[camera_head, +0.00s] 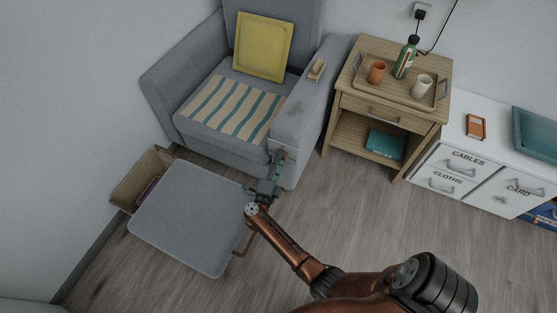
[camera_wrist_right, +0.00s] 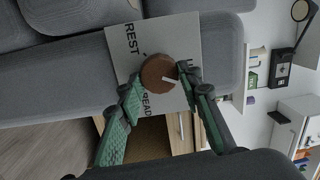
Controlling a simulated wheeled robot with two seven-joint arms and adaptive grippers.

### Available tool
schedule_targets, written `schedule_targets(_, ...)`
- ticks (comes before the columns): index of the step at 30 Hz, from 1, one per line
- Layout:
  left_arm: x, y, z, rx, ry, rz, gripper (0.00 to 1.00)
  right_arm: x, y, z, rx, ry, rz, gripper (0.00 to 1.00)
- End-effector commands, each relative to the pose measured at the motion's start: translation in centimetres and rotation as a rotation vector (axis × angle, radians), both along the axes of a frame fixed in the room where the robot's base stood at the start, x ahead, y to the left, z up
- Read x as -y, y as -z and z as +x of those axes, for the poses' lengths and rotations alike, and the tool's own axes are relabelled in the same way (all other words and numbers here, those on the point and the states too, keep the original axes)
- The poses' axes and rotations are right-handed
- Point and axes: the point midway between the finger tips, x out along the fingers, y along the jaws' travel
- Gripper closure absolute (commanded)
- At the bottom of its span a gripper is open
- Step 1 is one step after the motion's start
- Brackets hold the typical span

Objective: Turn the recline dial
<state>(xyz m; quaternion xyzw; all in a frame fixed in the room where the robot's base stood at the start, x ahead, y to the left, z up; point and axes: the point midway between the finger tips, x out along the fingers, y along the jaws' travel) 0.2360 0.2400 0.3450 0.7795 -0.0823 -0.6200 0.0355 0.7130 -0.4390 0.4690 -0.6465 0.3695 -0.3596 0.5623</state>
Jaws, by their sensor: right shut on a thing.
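In the head view my right gripper (camera_head: 278,163) is at the chair's front right corner and hides the dial. My left gripper is not in view.
A grey flat-topped piece (camera_head: 190,215) stands in front of the chair beside my right arm. A wooden side table (camera_head: 385,112) with a tray, cups and a bottle stands right of the chair. White drawers (camera_head: 460,165) are farther right. The floor between is clear.

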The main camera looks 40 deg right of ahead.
Motion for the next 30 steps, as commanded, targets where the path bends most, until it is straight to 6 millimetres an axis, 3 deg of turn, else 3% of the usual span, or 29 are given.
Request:
schedule_targets(19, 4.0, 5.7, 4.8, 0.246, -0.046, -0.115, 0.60, -0.1, 1.0, 0.1, 0.563, 0.003, 0.239, 0.91)
schedule_targets(30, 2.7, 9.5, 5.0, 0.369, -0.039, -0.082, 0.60, -0.2, 1.1, 0.2, 0.887, 0.004, 0.373, 0.91)
